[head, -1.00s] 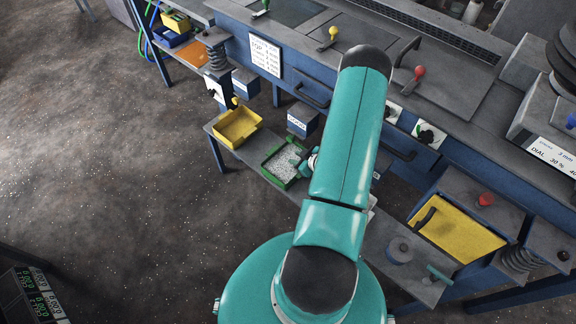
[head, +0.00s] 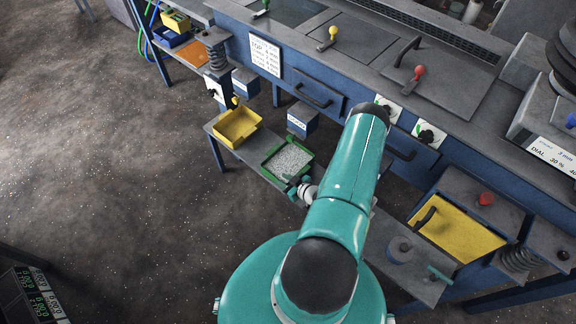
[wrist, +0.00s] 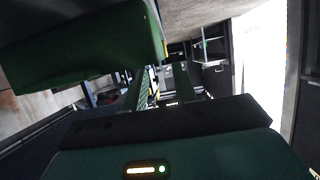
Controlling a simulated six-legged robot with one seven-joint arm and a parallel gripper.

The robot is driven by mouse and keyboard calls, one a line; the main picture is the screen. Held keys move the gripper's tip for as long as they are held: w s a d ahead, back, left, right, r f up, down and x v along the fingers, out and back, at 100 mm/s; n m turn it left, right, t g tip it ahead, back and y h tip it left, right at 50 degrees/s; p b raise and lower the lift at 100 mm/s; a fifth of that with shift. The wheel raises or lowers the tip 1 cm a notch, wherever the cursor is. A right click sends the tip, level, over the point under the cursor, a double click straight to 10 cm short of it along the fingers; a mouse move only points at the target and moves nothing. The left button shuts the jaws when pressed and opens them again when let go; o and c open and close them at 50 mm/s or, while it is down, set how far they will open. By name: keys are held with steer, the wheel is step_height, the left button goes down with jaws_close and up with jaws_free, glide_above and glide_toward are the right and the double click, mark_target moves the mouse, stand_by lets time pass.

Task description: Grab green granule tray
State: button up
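The green granule tray (head: 309,162) is filled with pale granules and sits on the low grey shelf in the head view. My gripper (head: 295,186) is by the tray's near right corner, at the end of my teal arm. The head view does not show clearly whether it touches the tray. In the wrist view, a large dark green block fills the upper left; I cannot tell which part of what it is. Two slim green fingers of my gripper (wrist: 162,88) show beyond the dark gripper body, with a gap and nothing visible between them.
A yellow tray (head: 239,126) stands left of the green tray on the shelf (head: 232,154). A blue box (head: 302,121) is behind it. The machine's blue front with handles and knobs rises behind. A yellow-lidded box (head: 455,235) is at right.

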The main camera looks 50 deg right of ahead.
steer(key=x, duration=0.5)
steer(key=shift+w+a, duration=0.15)
steer(key=shift+w, duration=0.05)
jaws_close()
stand_by(1.2)
